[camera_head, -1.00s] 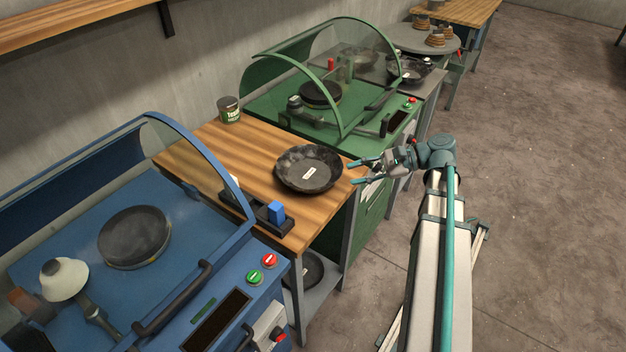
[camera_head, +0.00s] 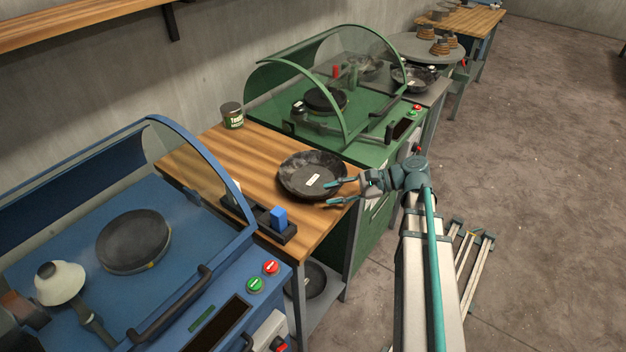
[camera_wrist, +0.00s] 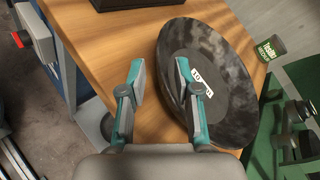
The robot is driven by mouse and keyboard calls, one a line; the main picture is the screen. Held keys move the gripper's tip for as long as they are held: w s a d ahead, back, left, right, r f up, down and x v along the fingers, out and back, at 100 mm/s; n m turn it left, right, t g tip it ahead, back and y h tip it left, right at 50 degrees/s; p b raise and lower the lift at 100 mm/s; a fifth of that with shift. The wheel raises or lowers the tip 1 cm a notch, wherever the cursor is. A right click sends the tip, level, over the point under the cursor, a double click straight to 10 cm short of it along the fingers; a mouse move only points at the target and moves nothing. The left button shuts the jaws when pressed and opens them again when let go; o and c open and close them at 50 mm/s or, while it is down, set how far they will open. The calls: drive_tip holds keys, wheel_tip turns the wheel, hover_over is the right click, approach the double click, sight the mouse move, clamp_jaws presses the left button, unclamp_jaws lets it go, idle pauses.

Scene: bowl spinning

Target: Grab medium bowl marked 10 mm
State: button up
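The dark bowl (camera_head: 299,168) with a small white label sits on the wooden table (camera_head: 215,160). In the wrist view the bowl (camera_wrist: 228,75) has a label that seems to begin with "10"; the rest is hard to read. My gripper (camera_head: 330,193) is at the bowl's right front edge. In the wrist view my gripper (camera_wrist: 159,66) is open, with a clear gap between the fingers. The right finger overlaps the inside of the bowl. The left finger is outside the rim, over the table. I cannot tell whether either finger touches the bowl.
A blue machine (camera_head: 180,225) with a curved clear cover is at the left. A green machine (camera_head: 300,130) stands behind the table. A black holder with a blue block (camera_head: 279,217) is at the table's front, and a can (camera_head: 232,115) is at the back. Another bowl (camera_head: 314,280) sits on the lower shelf.

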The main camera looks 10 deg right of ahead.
drive_tip(key=shift+x, duration=1.7)
clamp_jaws()
